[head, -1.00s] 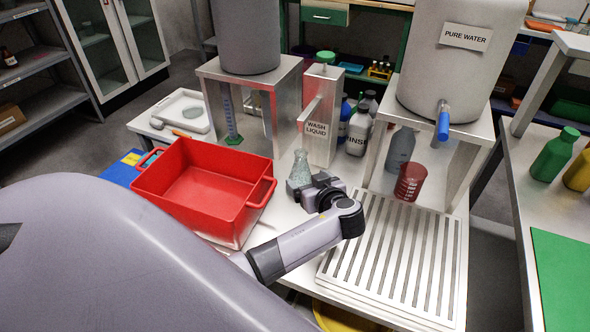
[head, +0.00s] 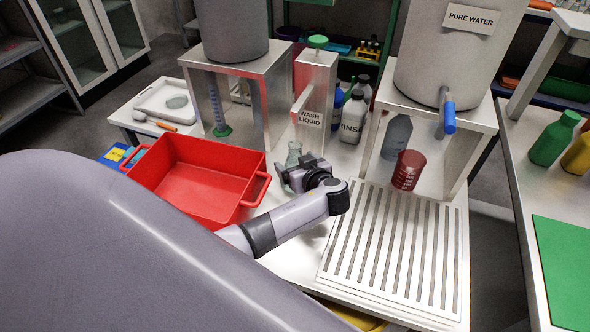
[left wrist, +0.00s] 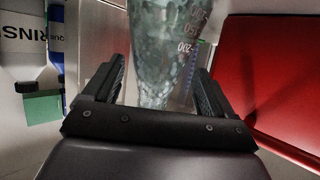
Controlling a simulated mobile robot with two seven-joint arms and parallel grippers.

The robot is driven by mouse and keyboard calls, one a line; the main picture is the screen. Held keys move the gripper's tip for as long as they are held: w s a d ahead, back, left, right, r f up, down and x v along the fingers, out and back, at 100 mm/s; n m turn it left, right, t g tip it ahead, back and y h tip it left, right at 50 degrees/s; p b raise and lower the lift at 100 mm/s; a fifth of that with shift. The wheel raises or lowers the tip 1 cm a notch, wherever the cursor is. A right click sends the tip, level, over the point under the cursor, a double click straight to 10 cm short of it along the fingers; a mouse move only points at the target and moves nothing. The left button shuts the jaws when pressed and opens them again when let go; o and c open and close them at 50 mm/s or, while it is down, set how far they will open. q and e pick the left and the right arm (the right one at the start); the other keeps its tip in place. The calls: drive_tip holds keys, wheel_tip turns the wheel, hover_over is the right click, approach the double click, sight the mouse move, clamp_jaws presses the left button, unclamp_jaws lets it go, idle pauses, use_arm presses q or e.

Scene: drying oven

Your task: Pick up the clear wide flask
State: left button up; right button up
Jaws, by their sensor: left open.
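The clear flask (head: 293,153) stands on the bench between the red tub and the wash liquid stand, with its lower part hidden behind my left gripper in the head view. In the left wrist view the flask (left wrist: 160,45) fills the middle, speckled glass with white volume marks. My left gripper (head: 287,177) is open at the flask. In the left wrist view its two fingers (left wrist: 158,82) lie on either side of the glass, with a gap showing on the right side; I cannot tell whether the left finger touches. My right gripper is not in view.
The red tub (head: 262,203) is close on the left. The wash liquid stand (head: 314,95) and rinse bottles (head: 352,120) are behind. A red beaker (head: 407,170) stands to the right under the pure water stand. The slatted drain rack (head: 395,250) is empty.

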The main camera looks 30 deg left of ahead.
use_arm(q)
drive_tip(key=shift+x, duration=1.8)
drive_tip(key=shift+w+r, duration=0.1)
drive_tip(key=shift+w, duration=0.05)
drive_tip(key=c, duration=1.3)
drive_tip(key=shift+c, duration=0.5)
drive_tip(key=shift+r, duration=0.3)
